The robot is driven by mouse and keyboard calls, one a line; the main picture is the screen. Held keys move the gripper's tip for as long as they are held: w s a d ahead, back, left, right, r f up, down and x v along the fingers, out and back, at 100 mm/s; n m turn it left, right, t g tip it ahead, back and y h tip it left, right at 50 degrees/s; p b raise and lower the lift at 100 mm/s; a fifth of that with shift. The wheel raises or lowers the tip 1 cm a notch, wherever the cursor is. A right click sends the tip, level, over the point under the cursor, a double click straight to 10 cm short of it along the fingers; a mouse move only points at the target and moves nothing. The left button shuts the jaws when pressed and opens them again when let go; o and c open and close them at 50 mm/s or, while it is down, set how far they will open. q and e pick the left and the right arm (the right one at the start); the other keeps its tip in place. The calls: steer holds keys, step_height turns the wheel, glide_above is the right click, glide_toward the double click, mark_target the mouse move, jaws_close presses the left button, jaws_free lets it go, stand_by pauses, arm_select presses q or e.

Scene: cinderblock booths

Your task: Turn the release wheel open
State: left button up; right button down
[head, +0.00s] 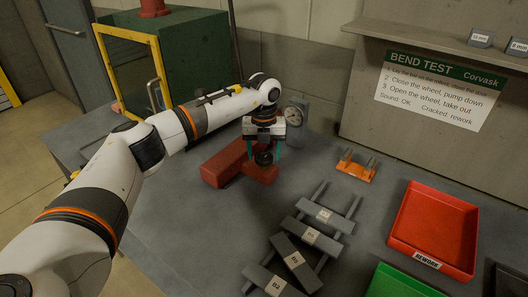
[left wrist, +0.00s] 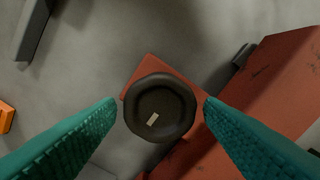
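The release wheel (head: 264,158) is a small black round knob on the red pump body (head: 226,166) on the bench. In the left wrist view the wheel (left wrist: 160,107) is seen from above, with a small pale mark on its face. My left gripper (head: 263,150) points down over the wheel. Its teal fingers stand on either side of the wheel in the left wrist view (left wrist: 160,106), open, with a narrow gap at each side. My right gripper is out of view.
A round gauge (head: 293,116) stands behind the pump. An orange rack (head: 356,168), several grey labelled test pieces (head: 312,236), a red tray (head: 437,222) and a green tray (head: 395,283) lie to the right. A green cabinet with a yellow-framed door (head: 130,70) stands behind my arm.

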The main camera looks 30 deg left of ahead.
mark_target(264, 156)
arm_select(q)
steer(key=shift+o, duration=0.4)
steer(key=shift+r, duration=0.25)
step_height(264, 156, up, 11)
steer(key=b, duration=0.2)
steer(key=shift+r, duration=0.2)
steer(key=shift+r, duration=0.1)
